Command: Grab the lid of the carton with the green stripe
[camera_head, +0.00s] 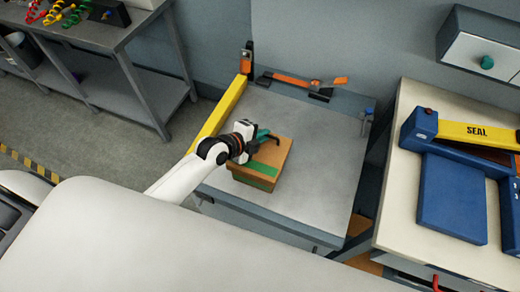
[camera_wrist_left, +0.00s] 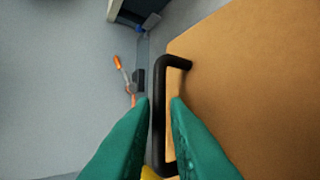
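The brown carton (camera_head: 284,156) with a green stripe stands on the grey table. Its lid is on top and also fills the right of the left wrist view (camera_wrist_left: 255,75). A black bar handle (camera_wrist_left: 159,105) sits on the lid. My left gripper (camera_head: 264,134) is at the lid's handle, its arm coming in from the left. Its green fingers (camera_wrist_left: 161,101) are on either side of the handle bar in the left wrist view, with narrow gaps beside the bar, so it is open. Whether the fingers touch the handle is hard to tell. My right gripper is not in view.
The grey table (camera_head: 325,165) has free room right of the carton. A yellow bar (camera_head: 222,112) runs along its left edge, and an orange-and-black tool (camera_head: 291,79) lies at the back. A bench with a blue-and-yellow sealer (camera_head: 455,194) stands at the right.

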